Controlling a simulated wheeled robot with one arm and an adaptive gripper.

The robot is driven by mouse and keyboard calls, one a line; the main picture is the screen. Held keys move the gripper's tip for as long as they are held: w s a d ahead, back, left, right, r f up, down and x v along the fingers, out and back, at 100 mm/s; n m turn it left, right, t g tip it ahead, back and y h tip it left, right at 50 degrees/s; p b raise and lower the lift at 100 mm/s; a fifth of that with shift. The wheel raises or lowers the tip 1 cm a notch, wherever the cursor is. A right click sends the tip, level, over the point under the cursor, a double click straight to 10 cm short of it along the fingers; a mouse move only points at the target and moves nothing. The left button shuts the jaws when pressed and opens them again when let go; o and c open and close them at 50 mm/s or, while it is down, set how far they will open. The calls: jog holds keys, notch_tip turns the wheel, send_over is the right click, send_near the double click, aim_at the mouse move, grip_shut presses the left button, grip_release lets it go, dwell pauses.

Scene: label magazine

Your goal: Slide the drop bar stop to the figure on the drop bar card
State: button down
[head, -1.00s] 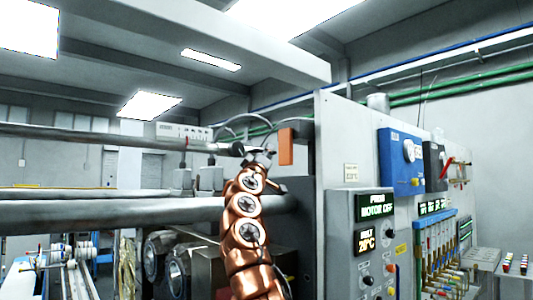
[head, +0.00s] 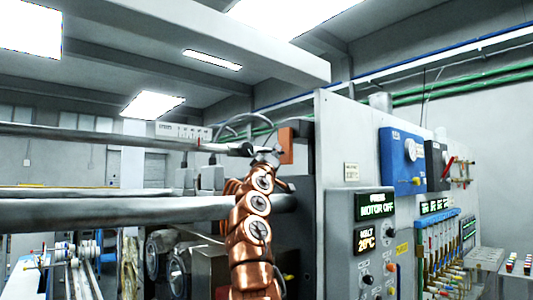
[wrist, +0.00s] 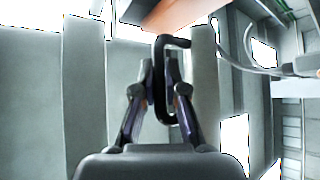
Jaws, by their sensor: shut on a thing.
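An orange block (head: 286,146), which looks like the drop bar stop, is beside the upper left edge of the grey panel. In the wrist view the orange block (wrist: 178,14) is at the top, with a black loop handle (wrist: 171,42) below it. My gripper (wrist: 160,78) is shut on this black handle. In the head view my gripper (head: 265,158) is just left of and below the block, partly hidden by my copper-coloured arm. A small pale card (head: 352,172) is on the panel; its print is too small to read. I cannot tell if it is the drop bar card.
Long steel bars (head: 110,211) run in from the left, close to my arm. A white strip with marks (head: 183,131) is behind the upper bar. The grey panel (head: 335,130) with display boxes (head: 376,207) and a blue box (head: 402,160) stands right.

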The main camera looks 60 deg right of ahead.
dwell(0.3)
jog(key=c, duration=1.5)
grip_release()
jog(key=shift+s, duration=0.1)
